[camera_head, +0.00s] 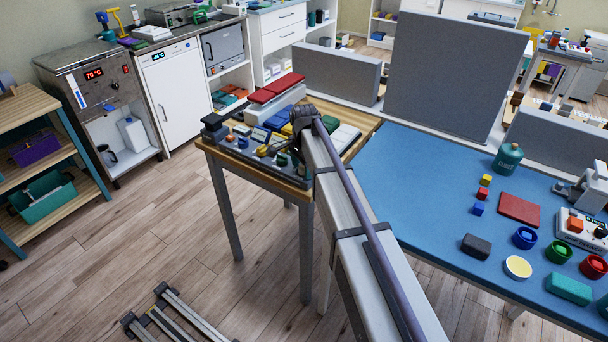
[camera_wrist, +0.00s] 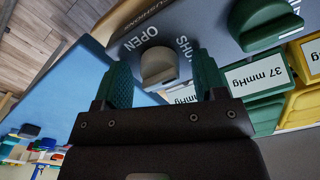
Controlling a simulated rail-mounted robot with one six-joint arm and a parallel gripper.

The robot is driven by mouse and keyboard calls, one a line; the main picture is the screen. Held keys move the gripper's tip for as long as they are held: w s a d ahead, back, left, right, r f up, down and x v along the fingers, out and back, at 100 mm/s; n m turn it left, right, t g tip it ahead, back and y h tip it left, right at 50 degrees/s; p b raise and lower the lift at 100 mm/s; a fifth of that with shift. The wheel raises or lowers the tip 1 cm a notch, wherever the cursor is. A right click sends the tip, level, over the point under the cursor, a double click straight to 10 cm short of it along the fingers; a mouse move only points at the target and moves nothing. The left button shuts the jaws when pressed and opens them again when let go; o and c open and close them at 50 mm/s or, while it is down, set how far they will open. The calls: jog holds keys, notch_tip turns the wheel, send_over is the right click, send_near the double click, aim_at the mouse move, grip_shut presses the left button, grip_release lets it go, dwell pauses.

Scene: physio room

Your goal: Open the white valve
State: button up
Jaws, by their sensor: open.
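The white valve (camera_wrist: 157,62) is a pale knob with a raised grip on a grey panel, in the upper middle of the wrist view. The word OPEN is printed on its left. Another word, partly covered and apparently SHUT, is on its right. My gripper (camera_wrist: 164,74) is open, with one teal finger on each side of the knob. I cannot tell whether the fingers touch it. In the head view the panel (camera_head: 247,160) lies on a wooden table, and my arm covers part of it. I cannot make out the valve there.
Right of the valve, green (camera_wrist: 262,22) and yellow (camera_wrist: 308,58) parts carry tags, two reading 37 mmHg. In the head view red cushions (camera_head: 276,88) lie behind the panel. A blue-topped table (camera_head: 400,180) with blocks and a bottle (camera_head: 508,158) stands to the right. The floor at left is mostly clear.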

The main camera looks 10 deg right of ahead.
jog(key=shift+r, duration=0.1)
jog(key=shift+c, duration=0.2)
jog(key=c, duration=0.9)
jog(key=shift+n, duration=0.5)
jog(key=n, duration=0.3)
jog(key=shift+n, duration=0.4)
jog(key=n, duration=1.3)
